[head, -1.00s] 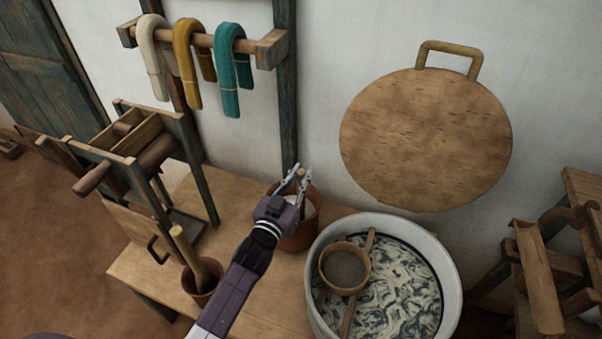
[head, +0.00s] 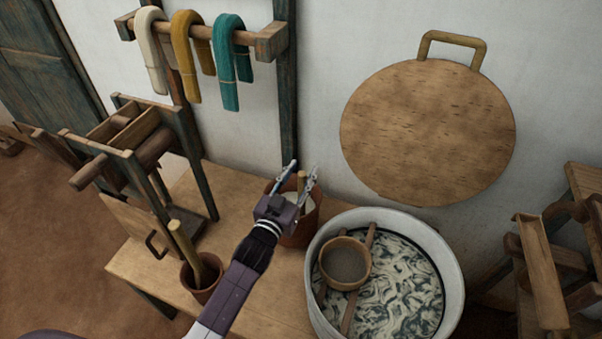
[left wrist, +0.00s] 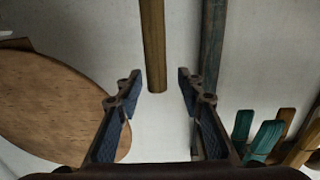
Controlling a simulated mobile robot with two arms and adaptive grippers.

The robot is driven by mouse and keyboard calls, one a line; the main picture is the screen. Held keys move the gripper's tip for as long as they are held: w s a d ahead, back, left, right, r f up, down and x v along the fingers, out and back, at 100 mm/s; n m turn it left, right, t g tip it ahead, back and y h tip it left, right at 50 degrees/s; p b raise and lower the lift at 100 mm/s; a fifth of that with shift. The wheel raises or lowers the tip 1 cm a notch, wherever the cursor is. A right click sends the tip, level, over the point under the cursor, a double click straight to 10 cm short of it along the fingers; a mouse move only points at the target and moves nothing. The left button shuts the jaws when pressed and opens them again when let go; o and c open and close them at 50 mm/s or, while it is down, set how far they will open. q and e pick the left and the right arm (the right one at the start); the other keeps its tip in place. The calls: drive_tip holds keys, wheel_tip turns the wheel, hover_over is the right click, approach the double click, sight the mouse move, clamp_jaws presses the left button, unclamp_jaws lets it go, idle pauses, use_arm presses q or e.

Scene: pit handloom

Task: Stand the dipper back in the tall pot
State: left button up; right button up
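A terracotta pot (head: 301,236) with pale contents stands on the wooden bench against the wall, partly hidden by my left gripper. A wooden handle, apparently the dipper's (head: 302,183), rises upright out of this pot; its lower part is hidden. My left gripper (head: 303,168) is over the pot, fingers spread on either side of the handle. In the left wrist view the handle (left wrist: 152,45) ends between the open fingers, with a clear gap on both sides. My right gripper is not in view.
A smaller terracotta pot (head: 202,292) with a thick stick stands at the bench front. A wooden frame (head: 150,150) is at left. Yarn hanks (head: 232,50) hang above.

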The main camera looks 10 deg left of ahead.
use_arm(q)
drive_tip(key=shift+f, duration=0.1)
drive_tip(key=v, duration=1.2)
